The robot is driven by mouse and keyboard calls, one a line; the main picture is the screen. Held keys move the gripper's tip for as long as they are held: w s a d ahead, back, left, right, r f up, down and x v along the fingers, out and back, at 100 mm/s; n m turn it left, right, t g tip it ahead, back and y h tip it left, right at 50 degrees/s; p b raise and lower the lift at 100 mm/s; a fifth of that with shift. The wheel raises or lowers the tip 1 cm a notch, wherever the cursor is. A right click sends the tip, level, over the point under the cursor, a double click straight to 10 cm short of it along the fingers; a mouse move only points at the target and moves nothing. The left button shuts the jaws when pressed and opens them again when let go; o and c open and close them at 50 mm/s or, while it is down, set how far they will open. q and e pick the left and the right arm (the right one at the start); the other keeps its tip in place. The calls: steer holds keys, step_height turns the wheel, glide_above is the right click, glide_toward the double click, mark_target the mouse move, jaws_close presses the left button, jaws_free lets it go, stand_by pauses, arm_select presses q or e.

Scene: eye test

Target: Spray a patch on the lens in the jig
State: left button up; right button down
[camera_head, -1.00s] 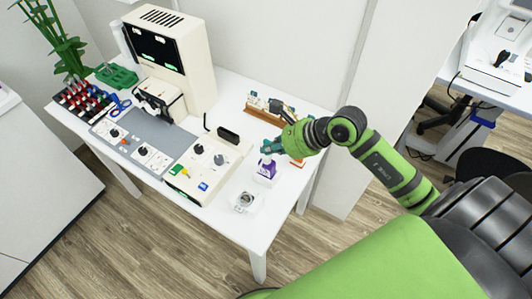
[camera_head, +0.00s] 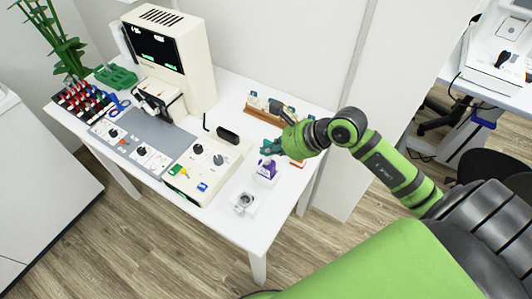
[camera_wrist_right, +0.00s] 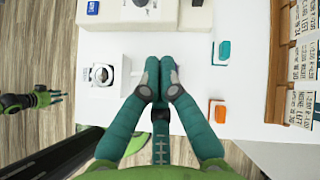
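The spray bottle (camera_head: 266,172), white with a purple label and top, stands upright on the white table. My right gripper (camera_head: 270,148) is at its top. In the right wrist view the teal fingers (camera_wrist_right: 157,72) are close together and hide most of the bottle, with a sliver of purple beside them; they look shut on its head. The jig (camera_head: 240,210) is a small white block in front of the bottle, with the round lens (camera_wrist_right: 102,74) in it. My left gripper (camera_wrist_right: 55,96) shows only in the wrist view, away from the table, its fingers apart and empty.
A cream control box (camera_head: 190,183) with dials stands left of the jig. A wooden rack (camera_head: 262,114) with cards is behind the gripper. An orange piece (camera_wrist_right: 217,111) and a teal piece (camera_wrist_right: 221,53) lie near it. The table (camera_head: 243,230) is bare in front of the jig.

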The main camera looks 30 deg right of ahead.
steer(key=shift+r, duration=0.2)
steer(key=shift+r+p, duration=2.1)
steer(key=shift+r, duration=0.95)
steer(key=shift+f, duration=0.15)
